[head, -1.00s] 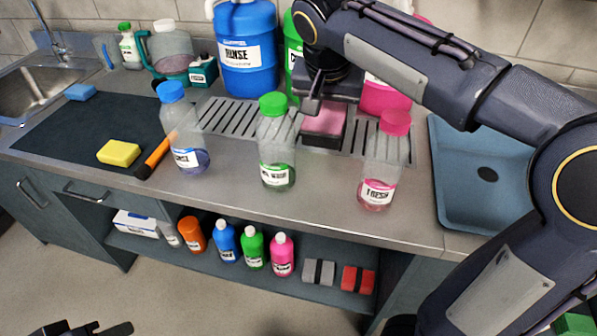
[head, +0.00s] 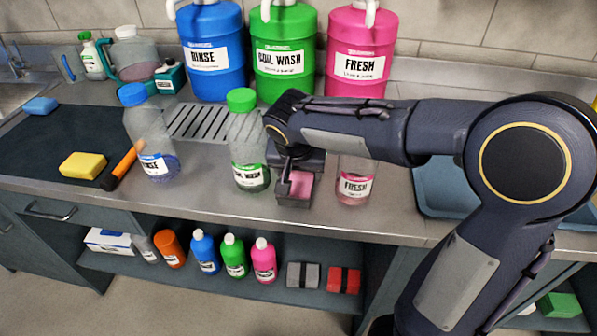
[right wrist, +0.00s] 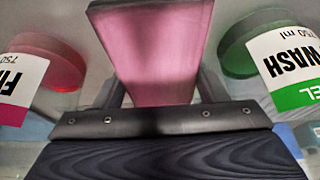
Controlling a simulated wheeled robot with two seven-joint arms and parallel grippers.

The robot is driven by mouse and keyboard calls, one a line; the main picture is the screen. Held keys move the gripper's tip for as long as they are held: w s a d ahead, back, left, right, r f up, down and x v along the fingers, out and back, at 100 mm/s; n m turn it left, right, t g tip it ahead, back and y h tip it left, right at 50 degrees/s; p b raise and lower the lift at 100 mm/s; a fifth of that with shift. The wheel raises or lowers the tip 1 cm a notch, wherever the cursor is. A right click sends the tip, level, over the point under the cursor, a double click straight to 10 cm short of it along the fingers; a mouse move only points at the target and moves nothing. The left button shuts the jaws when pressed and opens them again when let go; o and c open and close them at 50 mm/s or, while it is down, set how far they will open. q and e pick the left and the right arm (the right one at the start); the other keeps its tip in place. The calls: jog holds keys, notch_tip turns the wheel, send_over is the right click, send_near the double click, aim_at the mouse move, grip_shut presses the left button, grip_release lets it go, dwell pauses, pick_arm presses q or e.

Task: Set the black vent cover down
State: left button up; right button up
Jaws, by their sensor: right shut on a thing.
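My right gripper (head: 293,190) is shut on a pink-faced block (head: 301,184) with dark edges, low over the counter between the green-capped coil wash bottle (head: 248,150) and the fresh bottle (head: 355,185). In the right wrist view the pink face (right wrist: 150,50) stands between the two dark fingers. I cannot tell whether the block touches the counter. No black vent cover can be made out for certain; the held block is partly hidden by the gripper. My left gripper is not in view.
A blue-capped rinse bottle (head: 150,135) stands left on the counter (head: 210,190). Large blue (head: 212,55), green (head: 284,50) and pink (head: 360,52) jugs stand behind a slotted grille (head: 195,122). A yellow sponge (head: 82,165) lies left. Bare counter lies in front.

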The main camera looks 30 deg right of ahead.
jog(key=shift+f, duration=0.2)
jog(key=o, duration=1)
jog(key=shift+r, duration=0.1)
jog(key=shift+c, duration=0.2)
